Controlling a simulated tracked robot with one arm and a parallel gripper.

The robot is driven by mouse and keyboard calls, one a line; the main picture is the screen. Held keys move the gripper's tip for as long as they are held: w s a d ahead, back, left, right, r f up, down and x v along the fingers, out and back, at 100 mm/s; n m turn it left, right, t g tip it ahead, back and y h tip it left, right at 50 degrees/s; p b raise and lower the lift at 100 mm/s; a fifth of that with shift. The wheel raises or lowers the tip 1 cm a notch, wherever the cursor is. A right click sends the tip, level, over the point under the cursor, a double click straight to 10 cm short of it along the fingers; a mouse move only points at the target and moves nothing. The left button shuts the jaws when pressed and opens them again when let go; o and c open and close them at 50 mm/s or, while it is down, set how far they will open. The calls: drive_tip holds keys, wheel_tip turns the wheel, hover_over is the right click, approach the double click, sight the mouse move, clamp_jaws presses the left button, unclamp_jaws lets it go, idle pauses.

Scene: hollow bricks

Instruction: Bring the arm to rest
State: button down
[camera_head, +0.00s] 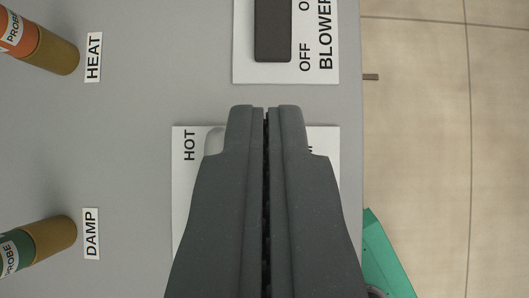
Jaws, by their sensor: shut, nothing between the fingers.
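My gripper (265,112) is in the middle of the view, pointing up the picture. Its two dark fingers are shut together with nothing between them. It is in front of a white panel (182,205) marked HOT and hides most of it. A light grey rounded part (214,139) on that panel shows beside the left finger. I cannot tell from this view whether the fingers touch the panel.
A white BLOWER panel (244,70) with a dark switch (272,30) lies above the fingertips. An orange probe (18,35) by HEAT and a green probe (14,249) by DAMP lie left. A green object (384,255) is lower right. Tiled floor (430,150) shows beyond the grey surface (130,150).

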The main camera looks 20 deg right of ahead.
drive_tip(key=s+d+r+n+t+y, duration=0.1)
drive_tip(key=s+r+t, duration=0.1)
drive_tip(key=r, duration=0.9)
drive_tip(key=s+d+r+n+t+y, duration=0.1)
drive_tip(key=s+r+t, duration=0.15)
drive_tip(key=r, duration=0.85)
drive_tip(key=s+d+r+n+t+y, duration=0.1)
drive_tip(key=s+r+n+t, duration=0.1)
drive_tip(key=s+r, duration=0.5)
drive_tip(key=s+d+r+n+t, duration=0.1)
drive_tip(key=s+r+t, duration=0.1)
drive_tip(key=s+r, duration=0.6)
wheel_tip(320, 180, up, 6)
drive_tip(key=shift+r+n+y, duration=0.1)
drive_tip(key=shift+n+y, duration=0.3)
